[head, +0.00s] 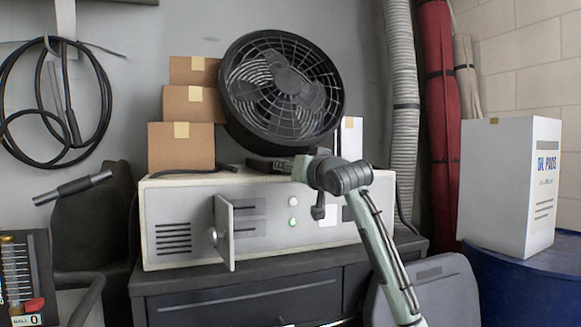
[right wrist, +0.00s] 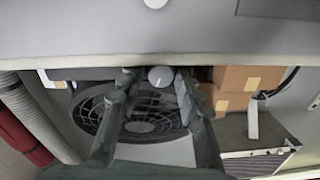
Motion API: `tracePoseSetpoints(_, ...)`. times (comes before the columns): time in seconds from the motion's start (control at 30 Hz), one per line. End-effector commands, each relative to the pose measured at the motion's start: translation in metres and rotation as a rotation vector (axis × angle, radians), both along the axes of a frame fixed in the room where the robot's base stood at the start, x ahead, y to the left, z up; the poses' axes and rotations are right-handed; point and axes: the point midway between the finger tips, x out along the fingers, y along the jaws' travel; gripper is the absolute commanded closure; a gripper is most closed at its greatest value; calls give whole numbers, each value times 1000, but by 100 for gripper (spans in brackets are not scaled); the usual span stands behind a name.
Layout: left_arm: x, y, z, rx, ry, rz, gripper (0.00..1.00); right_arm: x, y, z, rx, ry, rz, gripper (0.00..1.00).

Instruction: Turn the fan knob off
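The fan (head: 282,88) is black and round, tilted back, on top of the grey-white cabinet. It also shows upside down in the right wrist view (right wrist: 140,125). A pale round knob (right wrist: 161,76) with a small line mark sits at the fan's dark base. My right gripper (right wrist: 157,79) is open, with one finger on each side of the knob and a visible gap on both sides. In the head view my right gripper (head: 303,168) is at the cabinet's top edge in front of the fan base and hides the knob. My left gripper is not in view.
The cabinet (head: 180,210) has an open small door (head: 224,232), a white button (head: 292,201) and a green button (head: 293,222). Boxes (head: 182,145) are stacked left of the fan. A grey hose (head: 402,100) and a white box (head: 510,185) stand to the right.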

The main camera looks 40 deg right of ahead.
Motion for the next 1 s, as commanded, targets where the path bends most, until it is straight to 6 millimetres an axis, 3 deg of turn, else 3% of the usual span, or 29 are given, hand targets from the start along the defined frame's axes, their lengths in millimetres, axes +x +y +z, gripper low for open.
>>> tracePoseSetpoints(0.17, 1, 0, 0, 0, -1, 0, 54, 0, 0, 0, 0, 0, 0, 67)
tracePoseSetpoints(0.43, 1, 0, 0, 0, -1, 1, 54, 0, 0, 0, 0, 0, 0, 100)
tracePoseSetpoints(0.57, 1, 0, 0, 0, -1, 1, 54, 0, 0, 0, -29, 7, -2, 100)
tracePoseSetpoints(0.83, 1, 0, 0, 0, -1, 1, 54, 0, 0, 0, -372, 90, -2, 100)
tracePoseSetpoints(1.0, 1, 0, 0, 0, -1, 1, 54, 0, 1, 0, -421, 102, 0, 100)
